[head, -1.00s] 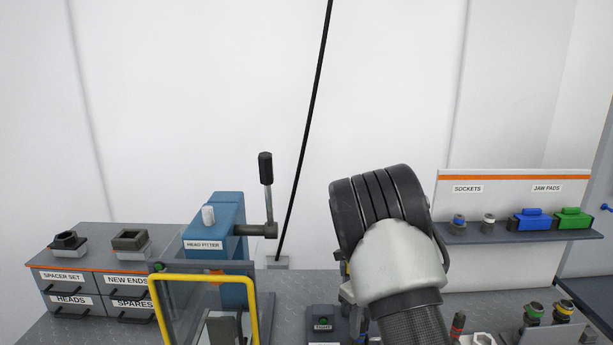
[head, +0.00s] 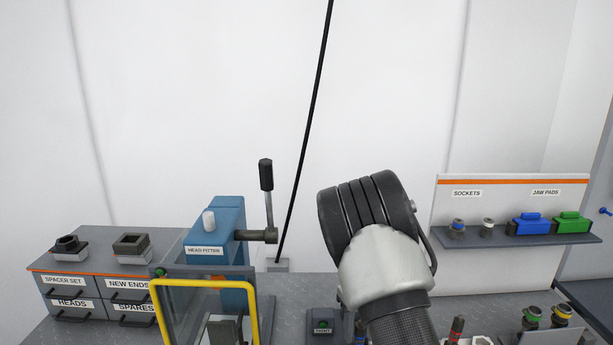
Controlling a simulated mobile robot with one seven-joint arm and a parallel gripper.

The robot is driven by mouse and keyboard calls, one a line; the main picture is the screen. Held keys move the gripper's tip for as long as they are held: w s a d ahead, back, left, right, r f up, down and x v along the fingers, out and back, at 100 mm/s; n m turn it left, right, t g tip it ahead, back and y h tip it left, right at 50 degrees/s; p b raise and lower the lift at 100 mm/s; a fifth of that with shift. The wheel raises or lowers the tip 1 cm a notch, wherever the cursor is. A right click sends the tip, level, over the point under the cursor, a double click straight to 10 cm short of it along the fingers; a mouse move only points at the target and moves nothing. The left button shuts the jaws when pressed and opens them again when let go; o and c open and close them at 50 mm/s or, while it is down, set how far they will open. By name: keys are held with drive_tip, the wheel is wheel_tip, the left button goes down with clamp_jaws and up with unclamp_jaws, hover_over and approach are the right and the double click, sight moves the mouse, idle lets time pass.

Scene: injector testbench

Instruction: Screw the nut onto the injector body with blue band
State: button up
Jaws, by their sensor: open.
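My arm rises in the front middle of the head view, and its bent upper joint hides part of the bench behind it. My gripper does not show. At the lower right stand small dark parts with coloured rings, one with a green ring (head: 533,315) and one with a yellow ring (head: 562,311). A red-topped part (head: 457,328) stands nearer, just right of my arm, cut off by the bottom edge.
A blue head fitter (head: 215,240) with a lever and a yellow-framed guard (head: 254,310) stands left of my arm. Drawers (head: 65,283) are at far left. A shelf (head: 470,238) at right holds sockets and blue and green jaw pads. A small dark box (head: 322,326) stands beside my arm.

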drive_tip(key=s+r+n+t+y, duration=0.1)
drive_tip(key=s+r+n, duration=0.2)
drive_tip(key=r, duration=0.9)
drive_tip(key=s+r+n, duration=0.3)
drive_tip(key=r, duration=0.8)
drive_tip(key=s+r+n+t, duration=0.2)
drive_tip(key=s+n, duration=1)
drive_tip(key=n, duration=0.1)
drive_tip(key=s+r+n+t+h, duration=0.1)
drive_tip(key=s+r+n+t, duration=0.1)
drive_tip(key=s+n, duration=1)
drive_tip(key=shift+r+n+t+b, duration=0.3)
drive_tip(key=shift+r+n+b, duration=0.1)
drive_tip(key=shift+r, duration=0.1)
